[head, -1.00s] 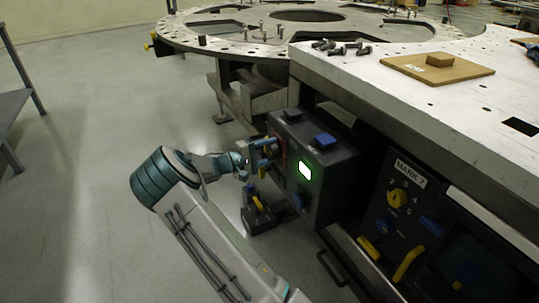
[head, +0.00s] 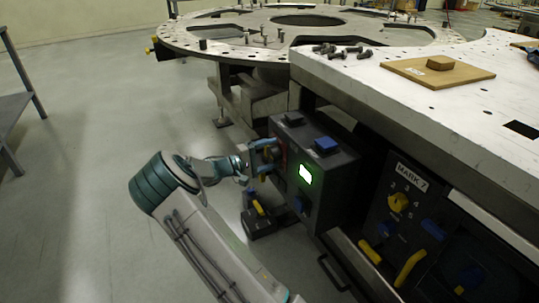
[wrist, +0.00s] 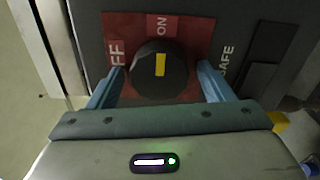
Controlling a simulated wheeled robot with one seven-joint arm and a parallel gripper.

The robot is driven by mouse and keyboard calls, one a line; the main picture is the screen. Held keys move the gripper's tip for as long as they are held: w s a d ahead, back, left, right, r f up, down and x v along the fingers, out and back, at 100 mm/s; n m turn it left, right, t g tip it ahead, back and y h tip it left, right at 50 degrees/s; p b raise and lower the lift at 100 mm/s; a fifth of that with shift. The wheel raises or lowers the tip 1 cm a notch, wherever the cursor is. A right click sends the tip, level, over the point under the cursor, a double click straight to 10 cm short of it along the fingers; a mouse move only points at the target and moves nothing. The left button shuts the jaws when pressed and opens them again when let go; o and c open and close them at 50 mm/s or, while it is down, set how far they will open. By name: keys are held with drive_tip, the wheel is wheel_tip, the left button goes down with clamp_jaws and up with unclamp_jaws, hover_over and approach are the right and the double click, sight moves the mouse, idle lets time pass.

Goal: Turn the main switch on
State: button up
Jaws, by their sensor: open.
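The main switch is a round black knob (wrist: 158,78) with a yellow mark, on a red plate (wrist: 115,30) lettered OFF and ON. The yellow mark lines up with the ON label. In the head view the red plate (head: 283,152) shows on the left face of a dark control box (head: 334,197), largely hidden behind my gripper (head: 264,155). In the wrist view my gripper (wrist: 160,84) is open, with one blue finger on each side of the knob. Gaps show between the fingers and the knob, though finger contact lower down is hard to judge.
The box carries a lit green-white display (head: 305,174) and a blue button (head: 326,144). A MARK 7 panel (head: 400,215) with knobs and levers is to the right. A white table (head: 420,100) overhangs the box. A dark object with a yellow part (head: 259,222) sits below my gripper.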

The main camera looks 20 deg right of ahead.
drive_tip(key=a+p, duration=0.2)
drive_tip(key=a, duration=1.2)
drive_tip(key=shift+s, duration=0.2)
